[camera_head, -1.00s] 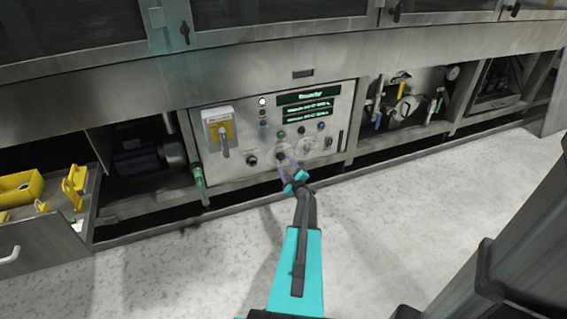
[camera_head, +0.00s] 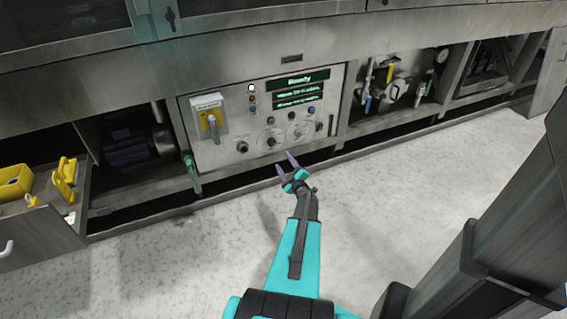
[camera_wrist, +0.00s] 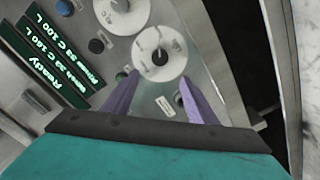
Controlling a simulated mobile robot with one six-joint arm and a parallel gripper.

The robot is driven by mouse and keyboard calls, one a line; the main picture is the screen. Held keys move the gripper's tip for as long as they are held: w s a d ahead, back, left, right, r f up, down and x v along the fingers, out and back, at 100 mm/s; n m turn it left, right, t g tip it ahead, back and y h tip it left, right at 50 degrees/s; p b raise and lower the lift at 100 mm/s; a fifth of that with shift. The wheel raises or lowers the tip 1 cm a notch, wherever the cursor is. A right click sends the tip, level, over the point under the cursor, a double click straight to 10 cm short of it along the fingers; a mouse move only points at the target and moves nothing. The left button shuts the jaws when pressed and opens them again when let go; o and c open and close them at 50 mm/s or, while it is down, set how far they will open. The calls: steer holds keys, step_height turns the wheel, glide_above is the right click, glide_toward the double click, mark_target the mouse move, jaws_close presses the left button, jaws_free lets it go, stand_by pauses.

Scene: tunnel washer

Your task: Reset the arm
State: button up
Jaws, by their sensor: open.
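My gripper (camera_head: 285,165) is at the end of my teal arm, in front of and below the washer's control panel (camera_head: 222,158). Its two purple fingers are apart with nothing between them. In the wrist view my gripper (camera_wrist: 160,95) points at the panel, and a round white dial with a black knob (camera_wrist: 160,54) lies beyond the fingertips. The fingers appear clear of the panel. The green display (camera_head: 291,86) reads "Ready" at its top; its smaller lines are hard to read in the head view.
An open drawer with yellow items (camera_head: 38,240) is at far left. Pipes and valves (camera_head: 395,92) are at right. The pale floor (camera_head: 160,270) is clear.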

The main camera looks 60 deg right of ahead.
stand_by(0.3)
steer(key=w+a+f+m+g+y+p, duration=0.1)
steer(key=w+a+f+m+g+p, duration=0.15)
steer(key=w+a, duration=0.4)
steer(key=w+a+f+m+g+y+p, duration=0.1)
steer(key=w+a+g+p, duration=0.15)
steer(key=a, duration=0.65)
steer(key=a+f+g+y+p, duration=0.3)
steer(key=a+g+y+p, duration=0.15)
steer(key=a, duration=1.65)
steer(key=s+a+r+g+y+p, duration=0.1)
steer(key=s+a+g+p, duration=0.3)
steer(key=a, duration=0.6)
steer(key=s+a+r+g+y+p, duration=0.1)
steer(key=s+a+r+y+p, duration=0.1)
steer(key=s+a, duration=0.65)
steer(key=s+a+r+g+p, duration=0.1)
steer(key=s+a+r+g, duration=0.1)
steer(key=s+a+r, duration=0.2)
steer(key=s+a+r+g+y+p, duration=0.1)
steer(key=s+a+r+g+p, duration=0.1)
steer(key=s+a, duration=0.6)
steer(key=a+r+n+g, duration=0.1)
steer(key=a+r, duration=0.1)
steer(key=a, duration=0.3)
steer(key=shift+s+a+r+p, duration=0.2)
steer(key=shift+p, duration=0.1)
steer(key=shift+g, duration=0.25)
